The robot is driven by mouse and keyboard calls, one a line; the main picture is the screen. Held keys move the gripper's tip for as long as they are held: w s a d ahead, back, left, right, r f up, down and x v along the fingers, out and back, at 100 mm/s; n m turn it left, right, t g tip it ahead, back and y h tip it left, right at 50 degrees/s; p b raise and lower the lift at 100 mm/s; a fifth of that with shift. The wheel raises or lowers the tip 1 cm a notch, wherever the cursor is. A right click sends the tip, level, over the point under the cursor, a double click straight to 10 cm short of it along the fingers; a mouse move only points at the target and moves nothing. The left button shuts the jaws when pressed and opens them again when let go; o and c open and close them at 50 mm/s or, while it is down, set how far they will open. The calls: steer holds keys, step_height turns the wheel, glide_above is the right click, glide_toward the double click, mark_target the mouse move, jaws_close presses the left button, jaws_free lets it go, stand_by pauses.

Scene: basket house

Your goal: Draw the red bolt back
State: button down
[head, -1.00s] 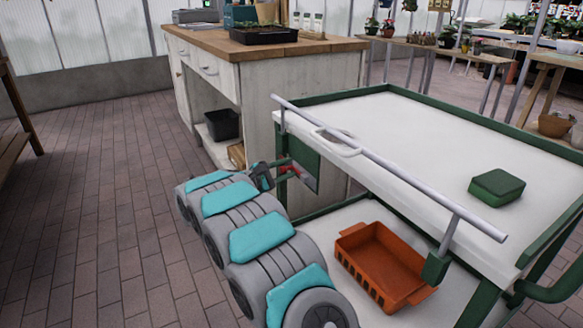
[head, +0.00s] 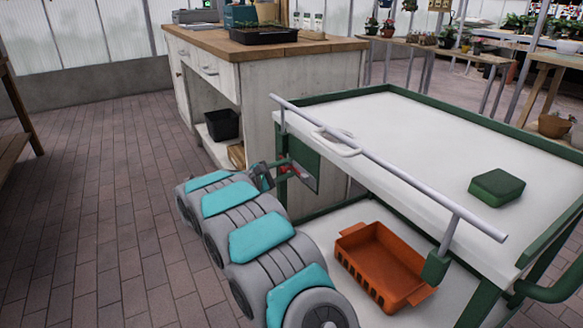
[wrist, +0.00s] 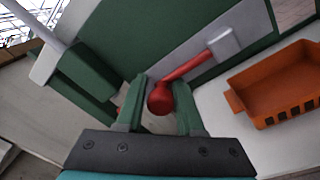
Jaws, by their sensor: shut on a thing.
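The red bolt (wrist: 178,78) shows in the wrist view as a rod with a round knob. Its far end meets a pale grey bracket (wrist: 223,45) on a grey strip beside a green panel (wrist: 170,30). My gripper (wrist: 160,105) is shut on the knob, with one green finger on each side. In the head view my gripper (head: 276,172) is at the near left end of the cart, below the white top. Only a little of the red bolt (head: 288,170) shows there, partly hidden by the gripper.
The white-topped cart (head: 400,130) has a grey rail (head: 380,165) above my arm. An orange crate (head: 385,265) sits on its lower shelf, and a green box (head: 497,187) on top. A wooden-topped cabinet (head: 300,100) stands behind. The brick floor at left is clear.

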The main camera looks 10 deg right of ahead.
mark_target(298, 172)
stand_by(0.3)
steer(key=shift+s+d+f+b, duration=0.1)
steer(key=shift+s+d+b, duration=0.15)
steer(key=shift+s, duration=0.35)
steer(key=shift+s+d+b, duration=0.2)
steer(key=shift+s+b, duration=0.1)
steer(key=shift+s, duration=0.35)
steer(key=shift+s+d+f+b, duration=0.1)
steer(key=shift+s+d+b, duration=0.15)
steer(key=shift+s, duration=0.35)
steer(key=c, duration=0.7)
jaws_free()
steer(key=shift+r, duration=0.1)
steer(key=shift+o, duration=0.2)
steer(key=shift+a, duration=0.1)
steer(key=v, duration=0.7)
steer(key=shift+s+a, duration=0.25)
steer(key=shift+a, duration=0.1)
steer(key=shift+a, duration=0.1)
